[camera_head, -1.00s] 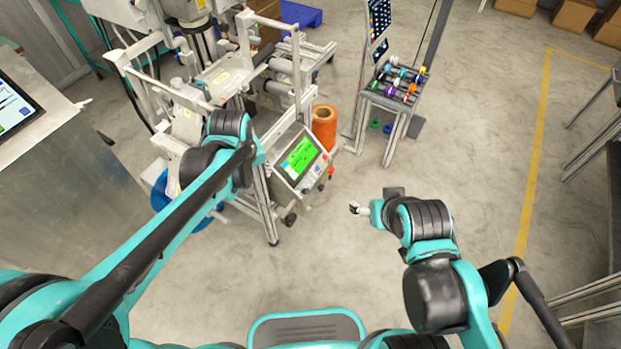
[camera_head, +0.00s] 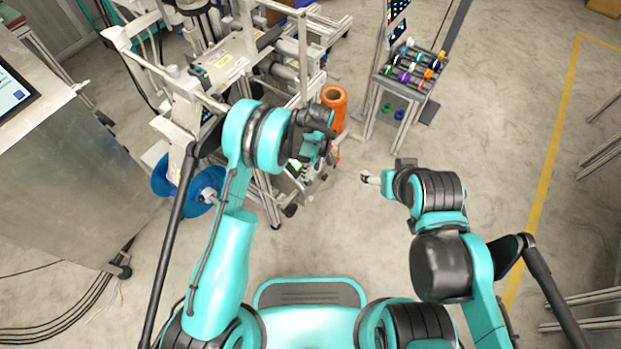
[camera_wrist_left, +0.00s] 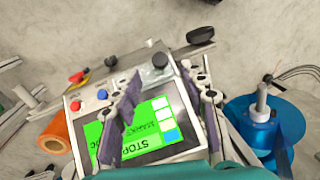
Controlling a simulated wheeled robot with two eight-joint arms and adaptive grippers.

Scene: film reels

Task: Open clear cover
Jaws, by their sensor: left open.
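An orange roll (camera_head: 335,103) stands behind the panel. A blue reel (camera_head: 185,186) is at the machine's lower left. A rack of coloured spools (camera_head: 410,70) is to the right. A metal cabinet (camera_head: 60,170) is at far left. The floor at centre right is clear.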

